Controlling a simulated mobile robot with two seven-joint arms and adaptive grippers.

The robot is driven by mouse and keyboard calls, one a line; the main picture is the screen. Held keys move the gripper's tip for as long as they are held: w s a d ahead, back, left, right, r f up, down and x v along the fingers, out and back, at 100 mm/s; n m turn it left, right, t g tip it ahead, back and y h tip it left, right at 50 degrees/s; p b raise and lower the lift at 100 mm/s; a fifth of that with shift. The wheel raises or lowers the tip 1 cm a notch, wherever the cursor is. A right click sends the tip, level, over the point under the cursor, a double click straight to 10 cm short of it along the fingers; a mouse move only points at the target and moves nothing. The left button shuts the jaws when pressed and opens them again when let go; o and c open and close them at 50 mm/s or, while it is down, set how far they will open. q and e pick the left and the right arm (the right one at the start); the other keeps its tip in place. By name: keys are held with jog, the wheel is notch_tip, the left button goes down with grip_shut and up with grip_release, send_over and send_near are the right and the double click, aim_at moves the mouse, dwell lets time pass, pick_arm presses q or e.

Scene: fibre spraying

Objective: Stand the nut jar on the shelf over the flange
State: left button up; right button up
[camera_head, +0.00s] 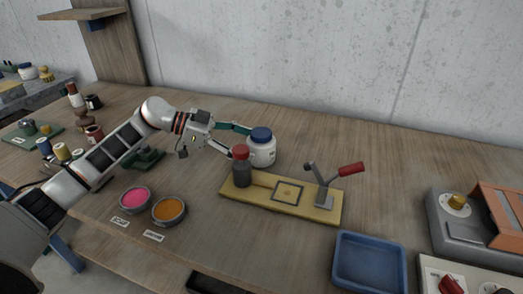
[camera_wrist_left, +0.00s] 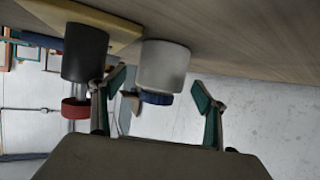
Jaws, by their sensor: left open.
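A white jar with a blue lid (camera_head: 262,152) stands upright on the bench behind the yellow board; I cannot tell if it is the nut jar. It also shows in the left wrist view (camera_wrist_left: 163,66). My left gripper (camera_head: 240,140) is open beside it. In the left wrist view its green-tipped fingers (camera_wrist_left: 158,88) spread to either side of the jar, apart from it. A wooden shelf (camera_head: 83,14) is on the upright panel at the far left. I cannot make out the flange.
The yellow board (camera_head: 288,203) carries a red-handled lever (camera_head: 335,180). Pink (camera_head: 135,198) and orange (camera_head: 169,210) bowls stand front left. A blue tray (camera_head: 369,263) and grey device (camera_head: 470,222) are at right. The back of the bench right of the white jar is clear.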

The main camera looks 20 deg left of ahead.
aim_at(261, 147)
pick_arm(q)
jog(key=x, duration=0.5)
jog(key=shift+w+a, duration=0.1)
jog(key=shift+w, duration=0.05)
jog(key=c, duration=1.3)
jog(key=shift+c, duration=0.5)
